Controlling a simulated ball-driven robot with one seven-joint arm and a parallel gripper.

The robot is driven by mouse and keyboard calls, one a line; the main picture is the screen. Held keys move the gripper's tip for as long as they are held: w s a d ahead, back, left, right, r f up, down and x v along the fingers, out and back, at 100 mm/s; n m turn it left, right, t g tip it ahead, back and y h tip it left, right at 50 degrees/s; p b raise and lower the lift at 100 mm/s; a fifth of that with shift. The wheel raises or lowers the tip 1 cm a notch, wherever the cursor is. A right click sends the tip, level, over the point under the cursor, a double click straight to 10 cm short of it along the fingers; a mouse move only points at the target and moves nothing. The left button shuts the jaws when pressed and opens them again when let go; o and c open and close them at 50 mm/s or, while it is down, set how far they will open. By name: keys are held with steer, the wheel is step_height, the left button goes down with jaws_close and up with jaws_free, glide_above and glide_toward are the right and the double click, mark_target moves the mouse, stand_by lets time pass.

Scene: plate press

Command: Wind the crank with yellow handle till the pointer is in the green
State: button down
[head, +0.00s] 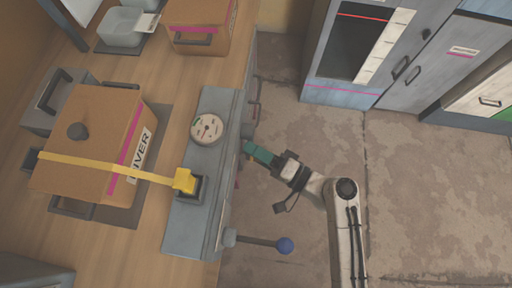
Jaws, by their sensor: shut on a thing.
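A round pale gauge (207,129) sits on top of the grey press housing (213,110). Its small dark pointer is near the middle, but the coloured zones are too small to read. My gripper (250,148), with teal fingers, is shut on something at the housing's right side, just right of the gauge. What it holds is hidden between the fingers, and no yellow crank handle shows clearly. A yellow block (184,180) on the housing joins a yellow strap (110,168) across a cardboard box (88,138).
A lever with a blue ball (285,245) sticks out from the housing's lower right, below my gripper. Another box (201,27) and a scale-like tray (124,27) stand at the back of the wooden bench (168,85). Cabinets (425,60) stand across clear floor.

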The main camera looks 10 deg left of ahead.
steer(key=shift+w+d+f, duration=0.15)
steer(key=shift+d+f, duration=0.05)
steer(key=shift+f, duration=0.05)
steer(key=c, duration=0.8)
jaws_free()
steer(key=shift+a+r, duration=0.1)
steer(key=b+v, duration=0.1)
steer(key=v, duration=0.9)
steer(key=shift+s+d, duration=0.2)
steer(key=shift+d, duration=0.15)
